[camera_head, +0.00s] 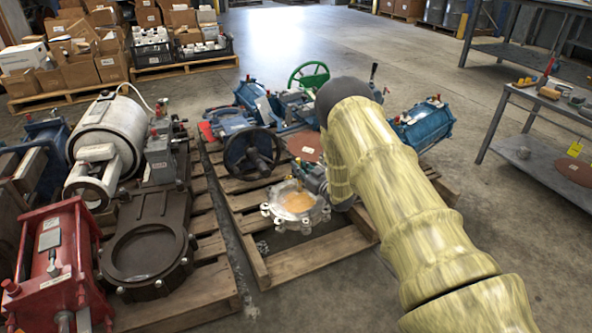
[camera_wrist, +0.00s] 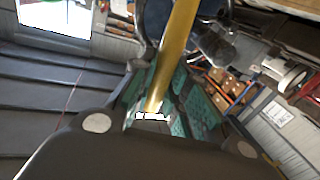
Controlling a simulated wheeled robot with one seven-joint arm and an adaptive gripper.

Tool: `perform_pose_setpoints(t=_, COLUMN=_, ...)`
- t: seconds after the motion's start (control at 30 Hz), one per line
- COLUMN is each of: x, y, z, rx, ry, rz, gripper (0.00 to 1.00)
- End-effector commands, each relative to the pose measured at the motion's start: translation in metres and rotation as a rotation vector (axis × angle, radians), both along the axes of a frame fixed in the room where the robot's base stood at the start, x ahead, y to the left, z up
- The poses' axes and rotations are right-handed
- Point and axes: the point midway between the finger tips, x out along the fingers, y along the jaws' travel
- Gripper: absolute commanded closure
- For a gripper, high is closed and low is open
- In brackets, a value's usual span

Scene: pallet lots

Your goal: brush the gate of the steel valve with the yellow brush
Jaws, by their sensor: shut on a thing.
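The steel valve (camera_head: 279,212) lies flat on the middle pallet in the head view, with a bolted flange rim. Its round gate (camera_head: 298,202) shows a rusty orange face turned up. In the wrist view my gripper (camera_wrist: 158,110) is shut on the yellow brush (camera_wrist: 176,55), its green-padded fingers on both sides of the handle. The brush's bristles cannot be made out there. In the head view my arm comes in from the lower right and hides most of my gripper, which is just above and behind the valve. Whether the brush touches the gate cannot be told.
A black handwheel valve (camera_head: 252,153) and blue valves stand behind on the same pallet. A brown flanged valve (camera_head: 146,250) and a red one (camera_head: 55,255) are on the left pallet. A grey workbench (camera_head: 545,125) stands at the right. Floor between is clear.

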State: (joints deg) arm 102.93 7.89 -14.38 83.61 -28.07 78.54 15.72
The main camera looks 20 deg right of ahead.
Motion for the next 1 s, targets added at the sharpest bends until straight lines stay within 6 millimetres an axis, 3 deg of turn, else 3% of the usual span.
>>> perform_pose_setpoints(t=0.5, x=-0.003, y=0.019, z=-0.004, rx=0.0, ry=0.002, rz=0.001, gripper=1.0)
perform_pose_setpoints(t=1.0, x=-0.001, y=-0.001, z=-0.001, rx=-0.001, ry=0.003, rz=0.0, gripper=1.0)
